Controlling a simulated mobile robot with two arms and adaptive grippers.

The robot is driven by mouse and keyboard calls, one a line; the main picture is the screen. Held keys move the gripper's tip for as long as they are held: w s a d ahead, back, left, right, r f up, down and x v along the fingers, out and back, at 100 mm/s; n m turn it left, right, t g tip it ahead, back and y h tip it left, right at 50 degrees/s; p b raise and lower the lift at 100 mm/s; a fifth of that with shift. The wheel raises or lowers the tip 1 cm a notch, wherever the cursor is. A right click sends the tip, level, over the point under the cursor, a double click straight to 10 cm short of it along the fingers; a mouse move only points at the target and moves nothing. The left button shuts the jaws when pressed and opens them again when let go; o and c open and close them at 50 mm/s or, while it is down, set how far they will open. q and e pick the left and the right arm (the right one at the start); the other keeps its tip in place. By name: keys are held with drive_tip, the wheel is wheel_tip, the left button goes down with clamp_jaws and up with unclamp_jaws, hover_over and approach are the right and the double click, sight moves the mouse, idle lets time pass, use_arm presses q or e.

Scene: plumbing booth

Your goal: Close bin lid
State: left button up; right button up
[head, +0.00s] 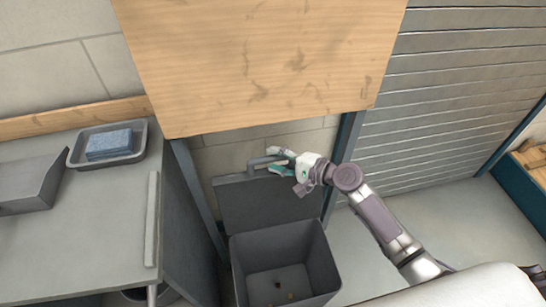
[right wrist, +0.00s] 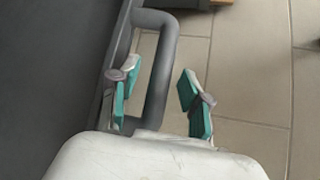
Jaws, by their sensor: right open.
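The dark grey bin (head: 268,252) stands open on the floor below the wooden board. Its lid (head: 262,208) is raised upright at the back of the bin. The lid's handle (head: 256,163) is a grey bar at its top edge. My right gripper (head: 276,162) is at the handle, coming from the right. In the right wrist view the handle (right wrist: 164,70) passes between the two open green-padded fingers (right wrist: 157,95), with visible gaps to the right finger. Whether the left finger touches it I cannot tell. My left gripper is not in view.
A wooden board (head: 260,60) hangs above the lid. A grey bench (head: 75,240) on the left holds a tray (head: 77,158) with a blue block (head: 110,144). Small bits lie in the bin. The floor (head: 440,220) on the right is clear.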

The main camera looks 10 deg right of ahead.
drive_tip(key=shift+w+a+f, duration=0.2)
drive_tip(key=shift+w+a, duration=0.25)
drive_tip(key=shift+a, duration=0.05)
clamp_jaws()
